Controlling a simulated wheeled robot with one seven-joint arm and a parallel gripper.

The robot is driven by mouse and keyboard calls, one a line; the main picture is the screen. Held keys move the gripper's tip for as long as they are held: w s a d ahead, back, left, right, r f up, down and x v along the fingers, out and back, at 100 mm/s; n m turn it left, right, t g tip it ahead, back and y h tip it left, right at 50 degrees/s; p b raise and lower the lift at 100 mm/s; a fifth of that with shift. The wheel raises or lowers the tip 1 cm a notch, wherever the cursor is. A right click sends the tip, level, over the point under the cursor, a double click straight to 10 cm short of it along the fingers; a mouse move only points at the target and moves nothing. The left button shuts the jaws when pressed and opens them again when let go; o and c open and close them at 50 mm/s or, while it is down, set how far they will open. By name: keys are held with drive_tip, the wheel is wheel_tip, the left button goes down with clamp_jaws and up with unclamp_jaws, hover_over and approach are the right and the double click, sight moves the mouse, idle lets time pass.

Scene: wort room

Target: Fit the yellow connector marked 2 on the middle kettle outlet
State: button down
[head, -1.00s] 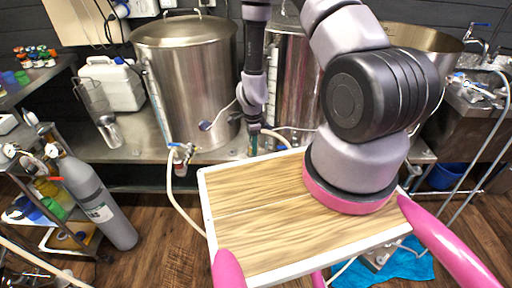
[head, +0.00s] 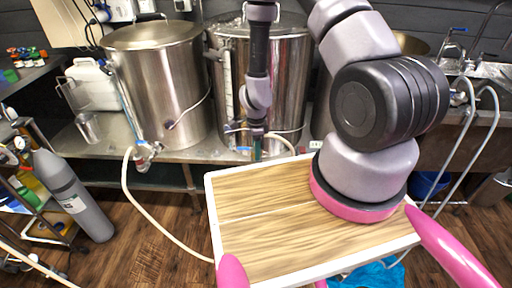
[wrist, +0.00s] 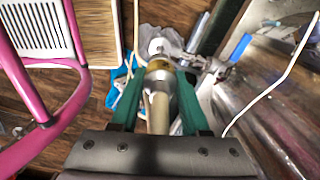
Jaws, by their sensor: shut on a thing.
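In the wrist view my gripper (wrist: 160,103) has green fingers shut on a pale hose with a metal connector (wrist: 159,78). The connector has a yellowish band and a white end; no number is readable. In the head view my gripper (head: 257,150) points down in front of the middle kettle (head: 288,85), a tall steel pot. The middle kettle's outlet is mostly hidden behind my arm in the head view. In the wrist view metal fittings lie just right of the connector's end, apart or touching I cannot tell.
The left kettle (head: 165,85) has an outlet (head: 147,150) with a pale hose hanging from it. A steel bench (head: 195,152) runs under the kettles. A blue cloth (head: 375,277) lies on the floor.

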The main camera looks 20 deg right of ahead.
drive_tip(key=shift+f, duration=2.65)
drive_tip(key=shift+f, duration=1.3)
drive_tip(key=shift+c, duration=1.6)
unclamp_jaws()
